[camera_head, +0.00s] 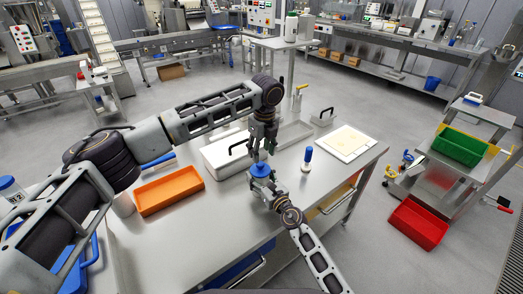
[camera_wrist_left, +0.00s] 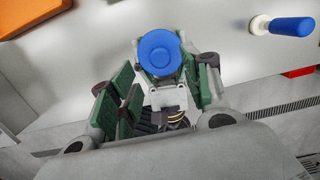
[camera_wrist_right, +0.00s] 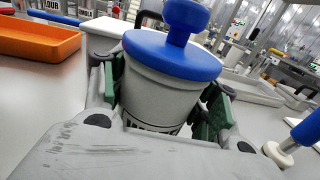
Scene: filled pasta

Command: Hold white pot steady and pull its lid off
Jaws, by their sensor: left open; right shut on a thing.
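The white pot (camera_wrist_right: 158,98) looks upright in the right wrist view. Its blue lid (camera_wrist_right: 172,55) with a round knob (camera_wrist_right: 186,14) sits on top. My right gripper (camera_head: 263,183) is shut on the pot's body, with green pads on either side. The left wrist view shows the lid (camera_wrist_left: 160,52) from above, between the open fingers of my left gripper (camera_wrist_left: 160,80). In the head view my left gripper (camera_head: 262,143) hangs just above the lid (camera_head: 261,169). I cannot tell whether its fingers touch the knob.
An orange tray (camera_head: 170,205) and a white box with a black handle (camera_head: 215,155) lie left of the pot. A blue-handled tool (camera_head: 307,156) stands to the right, before a white board (camera_head: 342,145). The steel table (camera_head: 215,230) is clear in front.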

